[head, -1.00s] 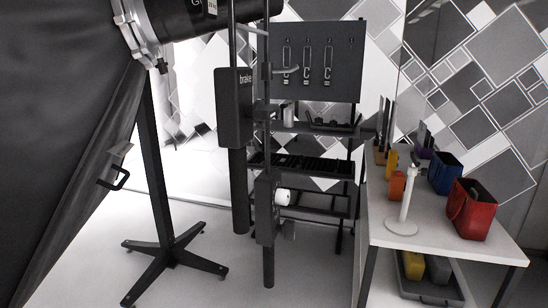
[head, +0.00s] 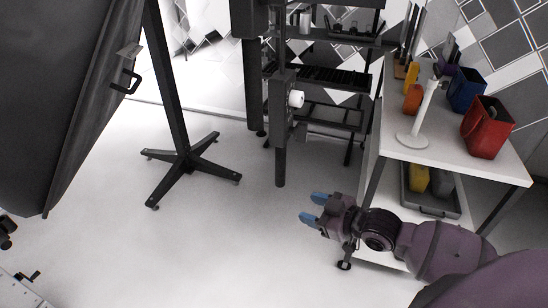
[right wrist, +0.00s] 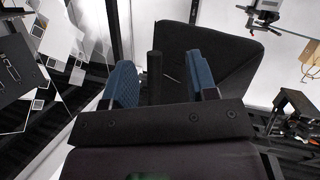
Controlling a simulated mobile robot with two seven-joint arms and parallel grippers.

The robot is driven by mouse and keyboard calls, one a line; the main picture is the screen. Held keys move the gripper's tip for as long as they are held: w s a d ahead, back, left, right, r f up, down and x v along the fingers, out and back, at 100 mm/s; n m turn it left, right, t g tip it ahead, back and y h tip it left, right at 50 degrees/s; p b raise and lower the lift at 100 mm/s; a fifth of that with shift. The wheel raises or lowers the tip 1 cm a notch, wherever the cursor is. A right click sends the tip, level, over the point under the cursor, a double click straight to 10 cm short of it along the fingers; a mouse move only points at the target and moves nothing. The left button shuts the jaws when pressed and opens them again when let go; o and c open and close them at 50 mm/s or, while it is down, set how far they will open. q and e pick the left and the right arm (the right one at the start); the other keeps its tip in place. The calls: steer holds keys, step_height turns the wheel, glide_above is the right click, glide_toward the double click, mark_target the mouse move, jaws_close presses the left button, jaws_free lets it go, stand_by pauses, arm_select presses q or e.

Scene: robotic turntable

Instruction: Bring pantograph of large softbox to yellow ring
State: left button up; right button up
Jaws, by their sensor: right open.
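The large dark softbox (head: 60,95) fills the left of the head view, with a black handle (head: 126,82) on its edge. Hanging dark columns, one thick (head: 253,85) and one with a white knob (head: 281,135), are near the centre; I cannot tell which belongs to the softbox's pantograph. My right gripper (head: 314,208) is open and empty, its blue fingers below and right of the columns. In the right wrist view the gripper (right wrist: 162,82) faces a dark post (right wrist: 155,75) and a dark softbox panel (right wrist: 225,60). I cannot make out a yellow ring for certain. My left gripper is out of view.
A black stand with a cross-shaped foot (head: 190,160) is left of centre. A white table (head: 460,158) at right holds a white post (head: 424,112), red bin (head: 487,130), blue bin (head: 467,90) and orange item (head: 412,99). The floor at centre is clear.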

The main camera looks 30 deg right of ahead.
steer(key=shift+w+r+m+t+y, duration=1)
steer(key=shift+r+y, duration=0.4)
steer(key=shift+r, duration=3.2)
steer(key=p+x, duration=0.1)
steer(key=x, duration=0.9)
steer(key=shift+w+d, duration=0.2)
steer(key=shift+w, duration=0.2)
jaws_close()
